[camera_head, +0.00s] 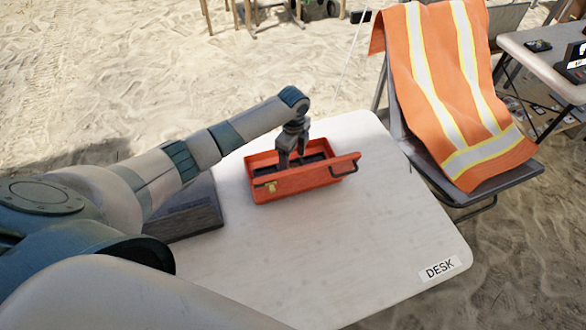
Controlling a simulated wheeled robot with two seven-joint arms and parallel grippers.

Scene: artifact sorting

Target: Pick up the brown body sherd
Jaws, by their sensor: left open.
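My left gripper (292,155) points down into an orange box (300,183) on the white desk. Its fingers reach below the box's rim, and it is open. The box has dark contents or a dark lining, a latch on its front wall and a dark handle at its right end. I cannot make out a brown body sherd; the gripper and the box walls hide part of the inside. My right gripper is not in view.
A dark grey flat block or case (190,213) lies on the desk (375,225) left of the box, partly behind my left arm. The desk's right and front parts are clear. A folding chair with an orange reflective vest (440,90) stands at the right, close to the desk edge.

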